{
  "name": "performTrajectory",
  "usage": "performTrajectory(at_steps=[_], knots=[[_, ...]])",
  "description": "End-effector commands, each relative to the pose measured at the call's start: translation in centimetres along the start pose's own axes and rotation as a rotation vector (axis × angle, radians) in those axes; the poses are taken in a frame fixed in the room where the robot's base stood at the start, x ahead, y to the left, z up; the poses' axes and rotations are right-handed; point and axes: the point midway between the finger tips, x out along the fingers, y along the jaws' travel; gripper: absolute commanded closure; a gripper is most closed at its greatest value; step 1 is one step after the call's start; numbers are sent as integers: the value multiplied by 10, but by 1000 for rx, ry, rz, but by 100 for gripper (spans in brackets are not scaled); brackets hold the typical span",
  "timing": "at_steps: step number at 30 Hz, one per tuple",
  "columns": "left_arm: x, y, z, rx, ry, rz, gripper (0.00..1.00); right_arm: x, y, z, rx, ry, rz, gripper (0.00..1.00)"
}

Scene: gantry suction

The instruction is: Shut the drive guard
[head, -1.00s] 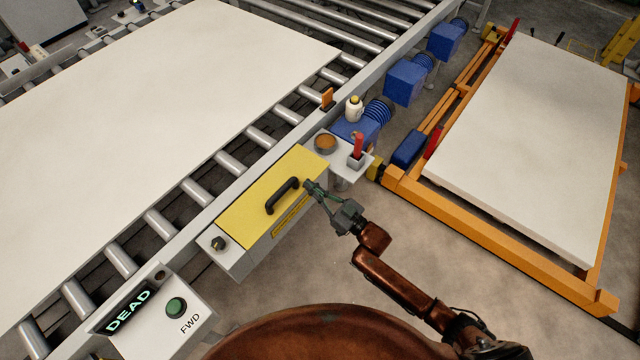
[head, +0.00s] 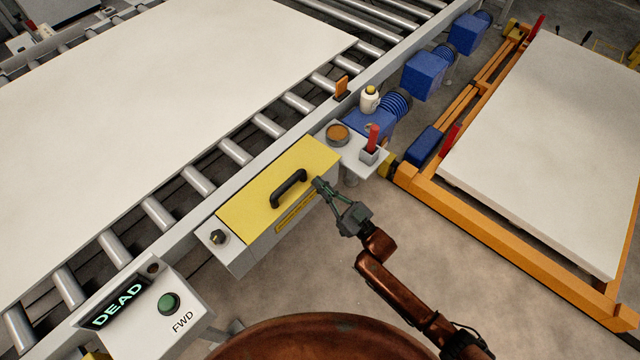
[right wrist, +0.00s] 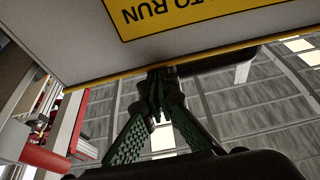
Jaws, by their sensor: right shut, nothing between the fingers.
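The drive guard is a yellow lid (head: 252,212) with a black handle (head: 288,188), lying flat on the grey box beside the roller conveyor in the head view. My right gripper (head: 319,184) is shut and empty, its tips close to the lid's right front edge, to the right of the handle. Contact cannot be told. In the right wrist view the gripper's tips (right wrist: 157,82) meet just by the lid's yellow edge, near the box's front with its yellow label (right wrist: 185,12). My left gripper is not in view.
A knob (head: 217,236) is at the box's left end. The panel (head: 175,312) has a green button and a display reading DEAD. A small shelf (head: 357,156) beyond the lid holds a brown-topped round container and a red-handled item. An orange pallet frame (head: 500,240) stands right.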

Motion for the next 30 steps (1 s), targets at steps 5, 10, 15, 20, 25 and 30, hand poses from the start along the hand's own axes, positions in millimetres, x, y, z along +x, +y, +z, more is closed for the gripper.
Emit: performTrajectory(at_steps=[5,10,15,20,25,30], knots=[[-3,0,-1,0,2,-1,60,-1,0,2,1,-12,3,100],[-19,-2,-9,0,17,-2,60,7,0,-20,-2,-6,1,100],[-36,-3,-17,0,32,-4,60,4,1,-40,-2,-6,3,100],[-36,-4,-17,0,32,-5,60,-35,0,-38,0,-6,2,100],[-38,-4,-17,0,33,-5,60,-65,0,-40,0,-3,1,100],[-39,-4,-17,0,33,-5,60,-82,0,-41,0,0,1,100]])
